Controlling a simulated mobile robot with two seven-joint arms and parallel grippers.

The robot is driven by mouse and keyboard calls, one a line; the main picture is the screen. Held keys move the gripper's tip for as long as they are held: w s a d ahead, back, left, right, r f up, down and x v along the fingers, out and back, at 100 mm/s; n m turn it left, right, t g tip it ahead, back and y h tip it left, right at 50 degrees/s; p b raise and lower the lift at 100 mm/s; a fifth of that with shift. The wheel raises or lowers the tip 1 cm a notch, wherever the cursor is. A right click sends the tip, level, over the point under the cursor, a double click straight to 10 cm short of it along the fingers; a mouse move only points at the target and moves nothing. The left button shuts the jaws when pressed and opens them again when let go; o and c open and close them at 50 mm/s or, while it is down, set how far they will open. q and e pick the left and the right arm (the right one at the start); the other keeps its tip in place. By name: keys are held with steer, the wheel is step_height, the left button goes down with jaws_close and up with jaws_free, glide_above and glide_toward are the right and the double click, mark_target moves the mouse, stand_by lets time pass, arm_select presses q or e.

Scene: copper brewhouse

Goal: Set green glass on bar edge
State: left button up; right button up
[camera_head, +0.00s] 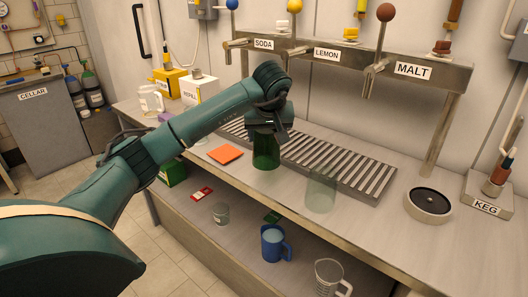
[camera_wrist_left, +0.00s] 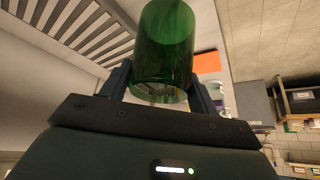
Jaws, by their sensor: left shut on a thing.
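The green glass (camera_head: 266,152) is dark and see-through. It is upright over the bar counter (camera_head: 245,172), in front of the slatted drip grate. My left gripper (camera_head: 268,126) comes down from above and is shut on its upper part, hiding the rim. I cannot tell whether the glass base touches the counter. In the left wrist view the green glass (camera_wrist_left: 166,42) sits between the two fingers of my left gripper (camera_wrist_left: 162,84). My right gripper is not in view.
A pale clear glass (camera_head: 321,189) stands on the counter just right of the green one. An orange square (camera_head: 225,153) lies to the left. The drip grate (camera_head: 325,160) is behind. A round black-topped disc (camera_head: 429,202) is at right. A blue mug (camera_head: 273,243) sits on the lower shelf.

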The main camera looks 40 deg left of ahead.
mark_target(267, 147)
arm_select(q)
steer(key=shift+f, duration=2.25)
steer(key=shift+f, duration=0.15)
steer(key=o, duration=1.2)
steer(key=shift+d+r, duration=0.1)
steer(key=shift+r, duration=0.3)
steer(key=v, duration=1.1)
steer(key=shift+s+r, duration=0.15)
steer(key=shift+r, duration=0.05)
